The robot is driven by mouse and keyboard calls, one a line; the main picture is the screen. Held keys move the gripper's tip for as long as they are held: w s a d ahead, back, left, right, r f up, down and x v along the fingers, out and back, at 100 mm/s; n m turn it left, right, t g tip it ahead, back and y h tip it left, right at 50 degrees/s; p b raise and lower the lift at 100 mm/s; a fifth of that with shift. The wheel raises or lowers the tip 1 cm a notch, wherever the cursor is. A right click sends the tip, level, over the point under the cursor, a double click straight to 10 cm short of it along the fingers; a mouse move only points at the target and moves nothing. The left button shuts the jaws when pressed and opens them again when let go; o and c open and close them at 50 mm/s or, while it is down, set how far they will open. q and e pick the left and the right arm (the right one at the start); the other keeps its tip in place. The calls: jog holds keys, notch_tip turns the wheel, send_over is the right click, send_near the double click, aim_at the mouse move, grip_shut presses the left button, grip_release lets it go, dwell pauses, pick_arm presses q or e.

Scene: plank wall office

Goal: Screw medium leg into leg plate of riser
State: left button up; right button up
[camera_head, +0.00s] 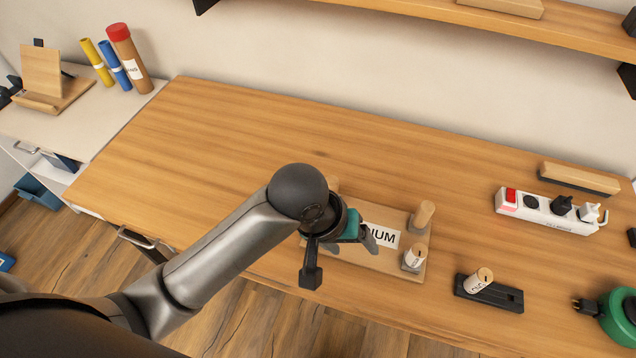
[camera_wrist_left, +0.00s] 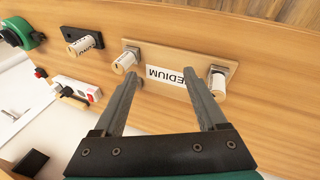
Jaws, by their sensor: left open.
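The riser board (camera_head: 340,252) lies on the desk, with a white label, partly hidden, ending in "IUM"; the left wrist view shows its label (camera_wrist_left: 166,77) as "MEDIUM". Two wooden legs, a rear one (camera_head: 424,213) and a front one (camera_head: 414,258), stand on grey plates at its right end. In the wrist view one leg (camera_wrist_left: 124,62) is at the left end and another (camera_wrist_left: 219,83) at the right end. A loose leg (camera_head: 480,279) rests in a black holder (camera_head: 508,298) right of the riser. My left gripper (camera_head: 352,243) is open and empty above the riser, which it partly hides.
A white power strip (camera_head: 545,211) with plugs and a wooden block (camera_head: 578,179) lie at the back right. A green reel (camera_head: 620,315) is at the right edge. A shelf (camera_head: 560,30) crosses above. The desk left of the riser is clear.

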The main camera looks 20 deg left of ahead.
pick_arm(q)
jog(key=w+a+r+n+g+y, duration=0.2)
jog(key=w+a+r+n+y, duration=0.15)
jog(key=w+a+n, duration=0.55)
jog(key=shift+n+y, duration=0.25)
jog(key=shift+n, duration=0.25)
jog(key=f+b, duration=0.1)
jog(key=f, duration=0.4)
jog(key=f+b, duration=0.1)
jog(key=f, duration=0.4)
jog(key=f+b, duration=0.1)
jog(key=f, duration=0.4)
jog(key=shift+s+d+f, duration=0.35)
jog(key=shift+s, duration=0.05)
grip_shut()
jog(key=shift+r, duration=0.1)
